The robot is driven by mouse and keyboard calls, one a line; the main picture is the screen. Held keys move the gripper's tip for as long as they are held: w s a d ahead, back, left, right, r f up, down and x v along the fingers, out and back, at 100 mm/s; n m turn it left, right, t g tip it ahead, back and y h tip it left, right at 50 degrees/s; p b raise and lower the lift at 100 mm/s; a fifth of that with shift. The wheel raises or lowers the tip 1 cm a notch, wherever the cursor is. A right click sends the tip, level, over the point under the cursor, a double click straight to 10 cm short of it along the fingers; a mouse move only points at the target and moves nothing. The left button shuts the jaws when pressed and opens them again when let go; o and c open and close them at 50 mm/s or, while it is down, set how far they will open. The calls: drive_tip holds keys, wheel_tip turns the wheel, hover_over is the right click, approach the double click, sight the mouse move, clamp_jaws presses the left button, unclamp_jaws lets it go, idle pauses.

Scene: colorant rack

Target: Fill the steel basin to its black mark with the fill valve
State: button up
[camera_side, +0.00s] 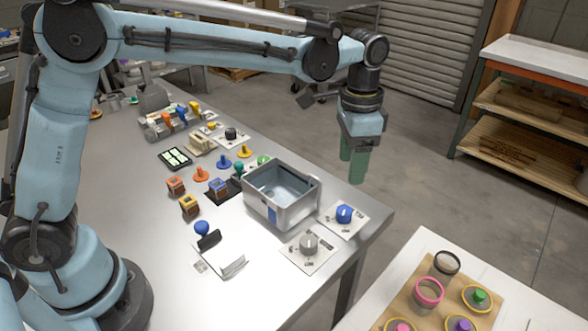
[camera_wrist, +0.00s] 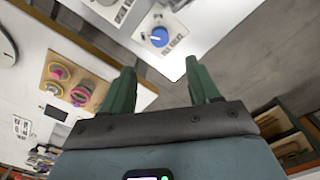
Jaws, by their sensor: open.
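The steel basin (camera_side: 297,217) stands open-topped near the table's right edge, with a blue patch on its front. Its inside looks pale blue; I cannot make out the water level or the black mark. A blue knob (camera_side: 344,214) on a white plate sits just right of the basin; it also shows in the wrist view (camera_wrist: 159,37). A grey knob (camera_side: 308,244) on another plate sits in front of the basin. Which one is the fill valve cannot be read. My gripper (camera_side: 351,168) has green fingers, is open and empty, and hangs above and beyond the blue knob; its fingers show in the wrist view (camera_wrist: 160,68).
Orange and blue pegs, small blocks and a stamp (camera_side: 202,228) crowd the table left of the basin. A second table with a wooden board (camera_side: 405,293) of jars and coloured knobs stands at front right.

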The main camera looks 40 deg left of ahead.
sight(345, 210)
wheel_tip(345, 210, down, 12)
drive_tip(key=m, duration=0.2)
drive_tip(key=shift+m, duration=0.4)
drive_tip(key=c, duration=1)
drive_tip(key=shift+n, duration=2.1)
drive_tip(key=shift+c, duration=0.2)
drive_tip(key=o, duration=1)
drive_tip(key=shift+o, duration=0.2)
